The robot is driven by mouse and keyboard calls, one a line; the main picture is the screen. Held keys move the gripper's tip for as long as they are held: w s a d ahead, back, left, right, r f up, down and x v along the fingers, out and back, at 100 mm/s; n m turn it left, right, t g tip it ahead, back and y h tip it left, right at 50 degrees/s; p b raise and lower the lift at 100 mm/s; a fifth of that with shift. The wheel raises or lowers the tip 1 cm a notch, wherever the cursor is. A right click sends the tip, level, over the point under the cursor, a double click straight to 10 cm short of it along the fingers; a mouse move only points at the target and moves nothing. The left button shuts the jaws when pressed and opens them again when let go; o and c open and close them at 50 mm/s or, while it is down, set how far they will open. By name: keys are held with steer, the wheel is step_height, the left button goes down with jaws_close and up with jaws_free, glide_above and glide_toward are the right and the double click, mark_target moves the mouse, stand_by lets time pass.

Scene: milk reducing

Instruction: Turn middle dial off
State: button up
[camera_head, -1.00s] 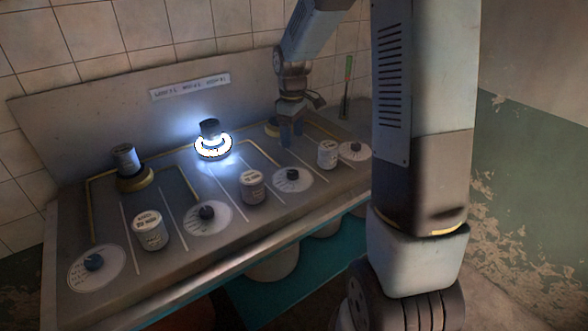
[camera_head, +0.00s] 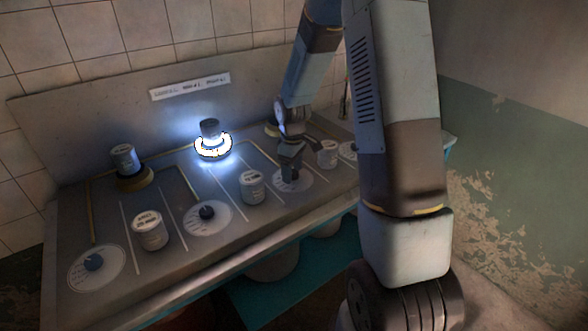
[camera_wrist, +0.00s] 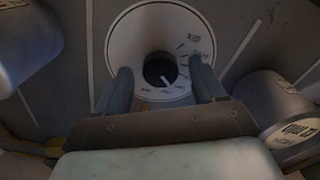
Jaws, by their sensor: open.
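Several dials with round white scale plates run along the front of the panel. My gripper (camera_head: 290,178) is over the third dial plate (camera_head: 304,184) from the left and mostly hides its knob. In the wrist view the dark knob (camera_wrist: 158,66) lies between my two open fingers (camera_wrist: 163,80), with a gap on each side. A white line on the knob points toward the lower part of the plate (camera_wrist: 125,45). The second dial (camera_head: 207,212) and the far-left dial (camera_head: 93,262) stand free. The middle burner (camera_head: 213,147) glows bright white-blue under a dark can (camera_head: 210,128).
White lidded cans stand between the dials: one at left (camera_head: 150,231), one in the middle (camera_head: 252,187), one right of my gripper (camera_head: 328,154). In the wrist view, cans flank the dial at upper left (camera_wrist: 25,45) and right (camera_wrist: 275,110). Another can (camera_head: 124,158) sits on the left burner.

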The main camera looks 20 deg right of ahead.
steer(key=shift+c, duration=0.3)
steer(key=c, duration=0.9)
steer(key=shift+d, duration=0.25)
steer(key=shift+c, duration=0.4)
steer(key=shift+a, duration=0.2)
steer(key=shift+m, duration=0.4)
steer(key=m, duration=0.4)
steer(key=shift+w+d+m, duration=0.1)
steer(key=shift+m, duration=0.2)
steer(key=m, duration=0.4)
steer(key=shift+m, duration=0.3)
